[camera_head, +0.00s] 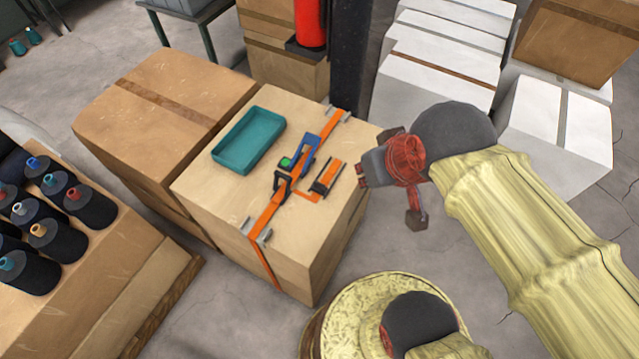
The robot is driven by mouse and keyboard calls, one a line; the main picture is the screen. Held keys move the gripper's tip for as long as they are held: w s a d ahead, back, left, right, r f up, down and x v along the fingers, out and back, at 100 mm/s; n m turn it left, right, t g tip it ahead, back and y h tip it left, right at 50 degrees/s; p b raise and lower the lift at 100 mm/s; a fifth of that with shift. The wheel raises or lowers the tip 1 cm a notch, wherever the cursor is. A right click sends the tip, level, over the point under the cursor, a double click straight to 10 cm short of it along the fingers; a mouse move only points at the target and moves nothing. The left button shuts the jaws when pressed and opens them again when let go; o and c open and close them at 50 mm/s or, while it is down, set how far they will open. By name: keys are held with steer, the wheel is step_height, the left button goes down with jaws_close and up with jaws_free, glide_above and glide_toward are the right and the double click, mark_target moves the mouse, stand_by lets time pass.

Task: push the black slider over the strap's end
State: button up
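An orange strap (265,217) runs across the top of a cardboard box and down its front side. A blue buckle (305,150) with a green button sits on it. A small black frame (282,181) lies around the strap just below the buckle. A short orange strap end (332,172) with a dark piece (319,188) lies to the right; I cannot tell for certain which black part is the slider. My gripper (361,172) is in the air at the box's right side, apart from the strap.
A teal tray (219,158) lies on the same box (215,195), behind and left of the buckle. Metal corner pieces (264,236) sit at the box edges. Another carton (150,90) adjoins at left, with dark spools (90,205) nearer. White boxes (560,125) stand at right.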

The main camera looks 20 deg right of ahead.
steer(key=shift+o, duration=1.2)
steer(key=f+g+p, duration=0.2)
steer(key=shift+w+a+f, duration=0.2)
steer(key=shift+w+f, duration=0.2)
steer(key=shift+o, duration=0.9)
steer(key=w+a+f+n+g+p, duration=0.1)
steer(key=w+f+g+p, duration=0.3)
steer(key=w+f, duration=0.3)
steer(key=shift+w+f+n, duration=0.2)
steer(key=shift+f+n, duration=0.1)
steer(key=shift+f, duration=0.45)
steer(key=n+p, duration=0.3)
steer(key=n, duration=0.3)
glide_toward(320, 187)
steer(key=shift+r, duration=0.1)
steer(key=shift+w+n, duration=0.2)
steer(key=shift+n, duration=0.4)
steer(key=shift+f+b, duration=0.35)
steer(key=shift+f, duration=3.5)
steer(key=shift+c, duration=1.4)
steer(key=c, duration=0.4)
